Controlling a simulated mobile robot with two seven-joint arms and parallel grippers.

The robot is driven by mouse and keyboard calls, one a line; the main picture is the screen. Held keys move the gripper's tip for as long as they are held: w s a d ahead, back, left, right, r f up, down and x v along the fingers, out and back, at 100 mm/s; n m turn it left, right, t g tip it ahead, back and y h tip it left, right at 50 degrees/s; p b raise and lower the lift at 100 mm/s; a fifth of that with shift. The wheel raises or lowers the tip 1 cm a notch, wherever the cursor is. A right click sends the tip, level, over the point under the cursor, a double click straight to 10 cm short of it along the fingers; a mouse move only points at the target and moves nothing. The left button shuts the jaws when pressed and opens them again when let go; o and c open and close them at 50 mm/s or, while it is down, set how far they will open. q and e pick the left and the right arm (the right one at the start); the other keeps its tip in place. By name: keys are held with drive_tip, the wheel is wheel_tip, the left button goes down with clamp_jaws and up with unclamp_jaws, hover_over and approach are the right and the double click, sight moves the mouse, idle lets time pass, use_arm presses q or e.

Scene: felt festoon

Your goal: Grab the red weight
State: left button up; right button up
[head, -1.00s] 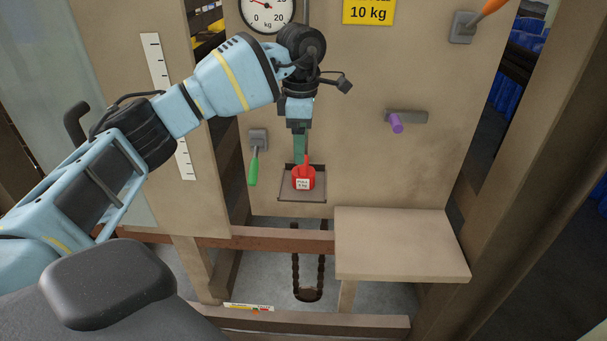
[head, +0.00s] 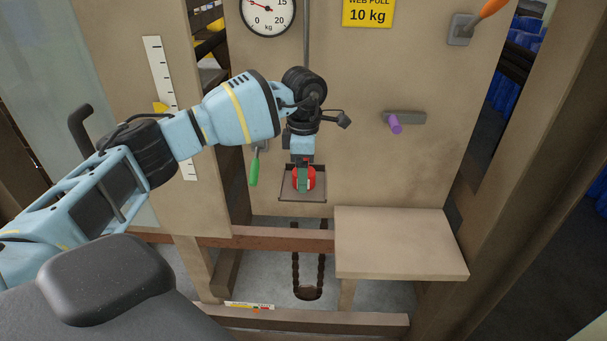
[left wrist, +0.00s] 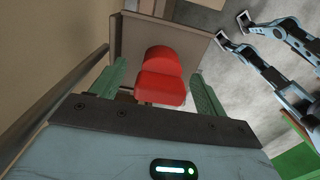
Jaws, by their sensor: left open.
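The red weight (head: 298,179) stands on a small hanging tray (head: 317,196) in front of the board. My left gripper (head: 304,182) comes down over it from above, its fingers partly hiding the weight. In the left wrist view the red weight (left wrist: 161,78) lies between the two green fingers of my left gripper (left wrist: 165,88). The fingers are open, with a gap showing on both sides of the weight. My right gripper is not in the head view; a blue-grey arm end shows at the upper right of the left wrist view.
A green-handled lever (head: 254,172) is just left of the tray. A purple peg (head: 395,124) is on the board to the right, above a bare wooden shelf (head: 400,240). A dial gauge (head: 267,14) is above, and a chain loop (head: 308,292) hangs below.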

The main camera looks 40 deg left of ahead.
use_arm(q)
drive_tip(key=shift+r, duration=0.1)
drive_tip(key=c, duration=1.2)
drive_tip(key=shift+c, duration=0.2)
drive_tip(key=shift+r, duration=0.45)
drive_tip(key=r, duration=0.2)
drive_tip(key=shift+s+d+r, duration=0.25)
drive_tip(key=shift+r, duration=0.05)
drive_tip(key=s+d+r, duration=0.1)
drive_tip(key=s+d, duration=0.8)
drive_tip(key=s, duration=0.2)
drive_tip(key=shift+s+d+r, duration=0.2)
drive_tip(key=shift+s+d, duration=0.2)
